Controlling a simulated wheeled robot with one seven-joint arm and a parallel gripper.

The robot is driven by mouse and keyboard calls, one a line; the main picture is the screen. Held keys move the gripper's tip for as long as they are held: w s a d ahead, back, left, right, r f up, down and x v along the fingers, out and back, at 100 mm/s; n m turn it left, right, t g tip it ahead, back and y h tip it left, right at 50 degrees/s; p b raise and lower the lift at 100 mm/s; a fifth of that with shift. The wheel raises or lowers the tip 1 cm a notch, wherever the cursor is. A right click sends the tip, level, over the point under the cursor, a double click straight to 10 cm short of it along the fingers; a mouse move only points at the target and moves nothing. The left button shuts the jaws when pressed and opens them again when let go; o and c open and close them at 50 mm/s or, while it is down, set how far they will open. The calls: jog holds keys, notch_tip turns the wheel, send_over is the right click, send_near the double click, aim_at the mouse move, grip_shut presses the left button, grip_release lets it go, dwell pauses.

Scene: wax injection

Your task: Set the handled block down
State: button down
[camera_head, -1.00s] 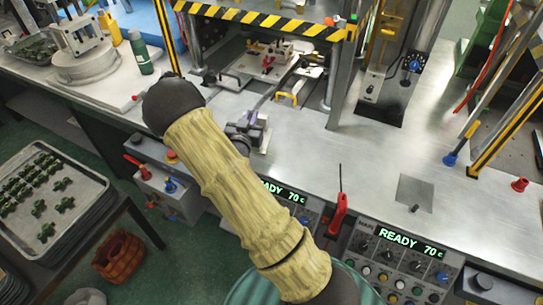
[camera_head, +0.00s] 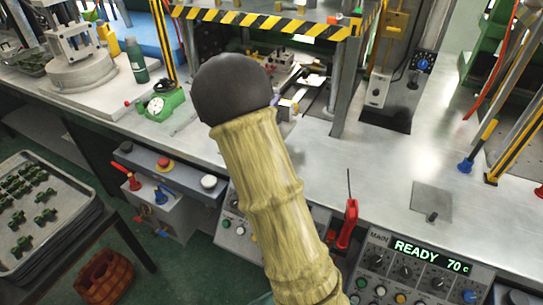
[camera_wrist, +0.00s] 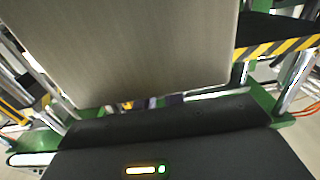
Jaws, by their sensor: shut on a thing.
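A large flat grey metal face, which I take for the handled block (camera_wrist: 140,50), fills the upper middle of the wrist view, close to the camera. The dark body of my gripper (camera_wrist: 165,128) spans the bottom of that view, with a small lit strip. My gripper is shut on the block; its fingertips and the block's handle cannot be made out. In the head view my sleeved arm hides most of the gripper and block. Only a small metal and purplish part shows past the arm, and I cannot tell whether the block touches anything.
The metal bench (camera_head: 385,165) has clear room right of my arm. A thin grey plate (camera_head: 432,200) lies there. A red-handled tool (camera_head: 348,222) stands at the front edge. The striped press frame (camera_head: 262,22) is behind; a green dial gauge (camera_head: 160,104) stands left.

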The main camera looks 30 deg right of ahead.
aim_at(287, 125)
jog(key=shift+r, duration=0.1)
jog(key=shift+f, duration=3.1)
jog(key=shift+f, duration=1.85)
jog(key=shift+f+b, duration=0.15)
jog(key=shift+b, duration=0.15)
jog(key=c, duration=1.5)
grip_release()
jog(key=shift+f, duration=0.1)
